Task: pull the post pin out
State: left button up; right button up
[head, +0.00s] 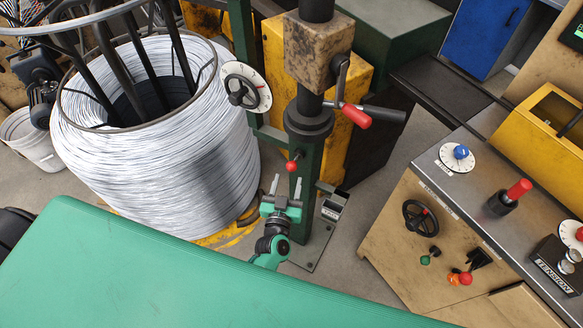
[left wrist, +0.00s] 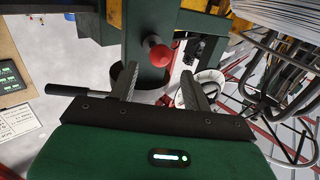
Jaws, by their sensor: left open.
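The post pin, with a red ball knob (head: 292,163), sticks out of the green post (head: 305,130) near the middle of the head view. In the left wrist view its red knob (left wrist: 159,52) lies just beyond the fingertips, between their lines. My left gripper (head: 286,185) is upright, open and empty, slightly below the knob in the head view. Its two fingers (left wrist: 159,78) stand apart in the left wrist view, with nothing between them. I see no contact with the knob. My right gripper is in neither view.
A large wire coil (head: 160,150) stands left of the post, with a white dial handwheel (head: 246,87) close by. A red-tipped lever (head: 355,115) juts from the post above the pin. A control bench (head: 460,210) stands at right.

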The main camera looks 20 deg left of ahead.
aim_at(291, 169)
pick_arm(q)
jog(key=w, duration=0.2)
jog(key=w+b, duration=0.1)
jog(key=w, duration=0.2)
jog(key=shift+w+a+f, duration=0.1)
jog(key=shift+w+a, duration=0.25)
jog(key=shift+w+b, duration=0.3)
jog(key=shift+w, duration=0.2)
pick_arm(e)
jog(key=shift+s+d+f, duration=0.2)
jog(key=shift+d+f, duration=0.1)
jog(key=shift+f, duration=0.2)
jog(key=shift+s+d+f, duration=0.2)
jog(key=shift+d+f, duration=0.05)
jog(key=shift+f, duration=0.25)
pick_arm(q)
grip_shut()
jog(key=s, duration=0.2)
jog(key=s+a+p, duration=0.1)
jog(key=s, duration=0.1)
jog(key=shift+s, duration=0.4)
grip_release()
jog(key=shift+a, duration=0.1)
jog(key=shift+s, duration=0.15)
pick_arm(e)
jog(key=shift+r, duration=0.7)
